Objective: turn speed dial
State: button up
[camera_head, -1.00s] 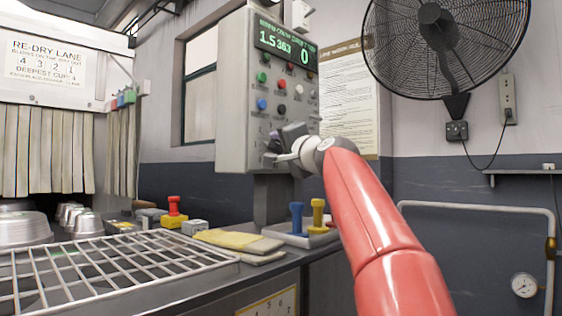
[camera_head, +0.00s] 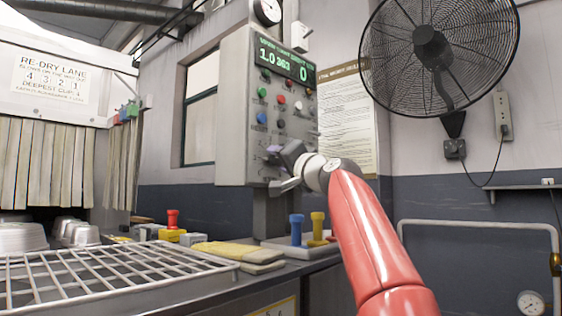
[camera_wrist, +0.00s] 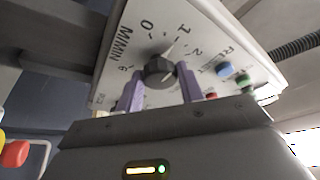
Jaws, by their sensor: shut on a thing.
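The speed dial (camera_wrist: 160,72) is a dark round knob on the panel, with 0, 1, 2, 6 and M/MIN marked around it. Its pale pointer line is near the 1. My gripper (camera_wrist: 162,80) has its two purple fingers closed on opposite sides of the knob. In the head view my gripper (camera_head: 284,158) is at the lower part of the grey control box (camera_head: 233,130) and hides the dial. The green display (camera_head: 285,60) on the box seems to read 1.0, 363 and 0.
Coloured buttons (camera_head: 262,92) sit above the dial. A wire rack (camera_head: 110,275), yellow cloths (camera_head: 235,252) and a tray with blue and yellow plungers (camera_head: 296,228) are below the box. A black fan (camera_head: 433,45) hangs on the right wall.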

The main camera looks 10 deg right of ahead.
jog(key=o, duration=1)
jog(key=b+v, duration=0.4)
jog(key=v, duration=0.3)
jog(key=shift+s+d+f, duration=0.1)
jog(key=shift+s+d, duration=0.05)
jog(key=shift+s, duration=0.2)
jog(key=shift+s, duration=0.1)
